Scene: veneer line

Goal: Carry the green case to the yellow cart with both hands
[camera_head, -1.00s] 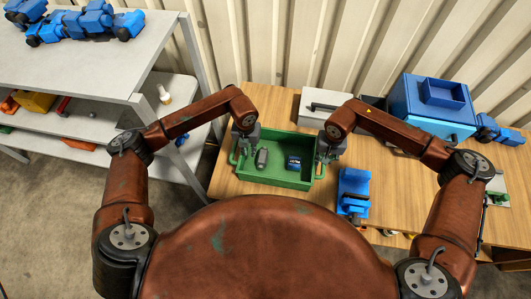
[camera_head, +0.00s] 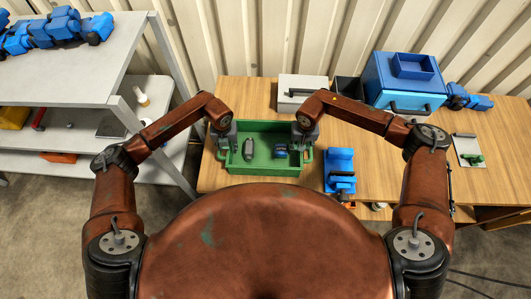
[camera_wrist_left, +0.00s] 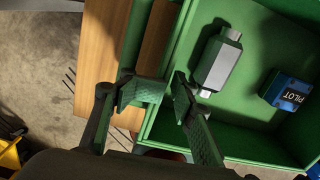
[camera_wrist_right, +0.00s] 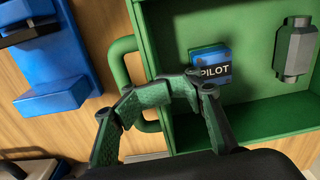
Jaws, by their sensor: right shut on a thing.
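The green case (camera_head: 265,169) is an open-topped box on the wooden table, with a handle on each side. Inside lie a grey metal piece (camera_wrist_left: 219,62) and a blue block marked PILOT (camera_wrist_right: 210,66). My left gripper (camera_head: 222,143) is at the case's left side. In the left wrist view its fingers (camera_wrist_left: 158,95) are apart, near the left handle and side wall; whether the handle lies between them is unclear. My right gripper (camera_head: 304,145) is shut on the case's right handle (camera_wrist_right: 120,62). The yellow cart is not clearly identifiable.
A blue device (camera_head: 340,170) stands close right of the case. A pale box (camera_head: 300,95) and a large blue box (camera_head: 405,85) stand behind. A grey shelf unit (camera_head: 125,85) with blue parts on top is close on the left. A corrugated wall is behind.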

